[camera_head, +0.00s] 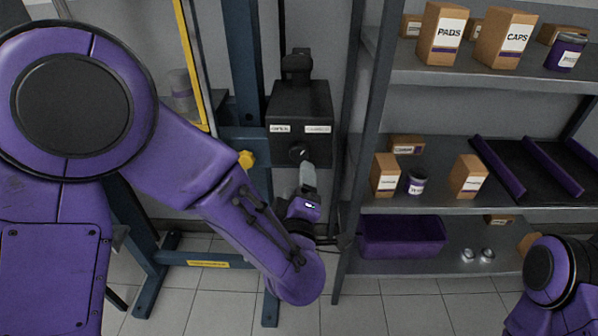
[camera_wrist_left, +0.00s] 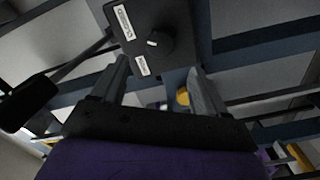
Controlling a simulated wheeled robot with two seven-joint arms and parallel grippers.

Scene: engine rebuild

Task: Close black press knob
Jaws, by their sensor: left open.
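The black press knob (camera_head: 299,153) sits on the lower front of a black box (camera_head: 301,105) on the blue press frame. My left gripper (camera_head: 307,172) is just below the knob in the head view. In the left wrist view its two fingers (camera_wrist_left: 158,75) are spread apart with nothing between them, and the knob lies beyond the tips. I cannot tell whether a finger touches it. My right gripper is out of view.
A black lever (camera_wrist_left: 28,103) extends left of the box in the wrist view. A yellow knob (camera_head: 246,159) is on the press frame. A grey shelf (camera_head: 440,208) with boxes, cans and a purple bin (camera_head: 403,237) stands close on the right.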

